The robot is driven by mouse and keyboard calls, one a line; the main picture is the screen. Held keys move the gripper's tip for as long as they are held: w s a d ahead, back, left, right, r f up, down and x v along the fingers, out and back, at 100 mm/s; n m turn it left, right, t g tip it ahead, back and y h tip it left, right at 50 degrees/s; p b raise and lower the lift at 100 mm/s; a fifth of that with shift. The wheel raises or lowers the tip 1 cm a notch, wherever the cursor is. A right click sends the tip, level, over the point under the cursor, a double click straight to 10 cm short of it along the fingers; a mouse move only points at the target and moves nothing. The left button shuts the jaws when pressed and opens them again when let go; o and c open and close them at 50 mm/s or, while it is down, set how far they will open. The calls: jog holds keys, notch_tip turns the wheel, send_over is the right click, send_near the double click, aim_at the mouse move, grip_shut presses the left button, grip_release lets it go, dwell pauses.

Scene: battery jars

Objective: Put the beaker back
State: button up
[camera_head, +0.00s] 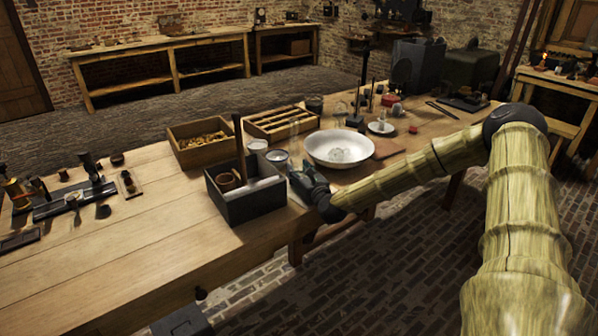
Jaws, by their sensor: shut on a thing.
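My gripper (297,172) is at the near edge of the long bench, between the dark open box and the white bowl. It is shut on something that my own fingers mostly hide. A faint clear glass shape (295,140) rises just beyond the fingertips; it looks like the beaker, but I cannot make out its base or its contact with the fingers. The white bowl (318,150) stands just to the right, with clear, glassy contents that I cannot tell apart.
Pale cups (277,158) stand close behind my gripper. A tray of yellowish pieces (203,156) and a slatted wooden rack (270,133) lie farther back. The bench left of the box has bare room.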

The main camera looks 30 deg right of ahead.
jog(key=shift+f, duration=0.1)
jog(key=o, duration=1.1)
jog(key=shift+r, duration=0.3)
jog(key=s, duration=0.4)
jog(key=s+a, duration=0.1)
jog(key=s, duration=0.7)
jog(key=shift+a+f+b, duration=0.15)
jog(key=shift+a+b, duration=0.15)
